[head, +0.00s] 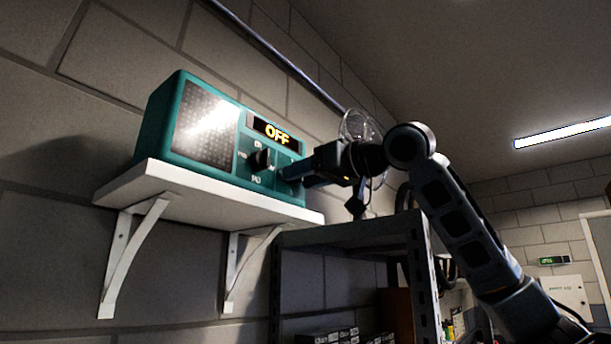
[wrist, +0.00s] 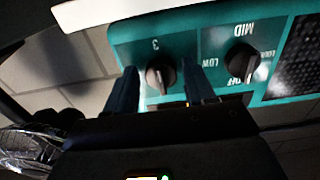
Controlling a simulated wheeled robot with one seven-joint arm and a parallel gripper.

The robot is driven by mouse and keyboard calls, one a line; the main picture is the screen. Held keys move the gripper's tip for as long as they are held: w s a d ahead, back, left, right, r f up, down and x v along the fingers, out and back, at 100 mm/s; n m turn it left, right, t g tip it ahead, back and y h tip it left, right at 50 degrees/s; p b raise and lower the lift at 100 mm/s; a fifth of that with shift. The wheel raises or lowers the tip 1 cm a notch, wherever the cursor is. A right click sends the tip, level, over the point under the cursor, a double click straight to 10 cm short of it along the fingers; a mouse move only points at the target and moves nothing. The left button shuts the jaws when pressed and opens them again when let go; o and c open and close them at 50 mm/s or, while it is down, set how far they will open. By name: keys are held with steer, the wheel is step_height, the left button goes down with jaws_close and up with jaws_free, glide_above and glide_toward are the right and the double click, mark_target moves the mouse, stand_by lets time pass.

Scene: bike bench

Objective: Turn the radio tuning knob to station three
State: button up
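The teal radio (head: 215,130) sits on a white wall shelf; its display (head: 270,131) reads OFF. In the upside-down wrist view, the dark tuning knob (wrist: 160,74) is beside a "3" mark. My gripper (wrist: 158,72) is open, with one finger on each side of this knob and a visible gap to each. Whether a finger touches the radio's face is unclear. In the head view my gripper (head: 286,172) hides the tuning knob. The other knob (wrist: 242,62) has OFF, LOW, MID and LOUD marks; it also shows in the head view (head: 261,160).
The white shelf (head: 190,180) on brackets is just under the radio. A grey metal rack (head: 350,232) with boxes stands below my arm. A clear round object (head: 357,126) is behind my wrist. A conduit (head: 275,52) runs along the block wall.

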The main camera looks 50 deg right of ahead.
steer(key=c, duration=0.8)
steer(key=shift+n, duration=0.6)
steer(key=o, duration=1)
steer(key=shift+s+d+b, duration=0.15)
steer(key=shift+s+b, duration=1.1)
steer(key=shift+s, duration=2.65)
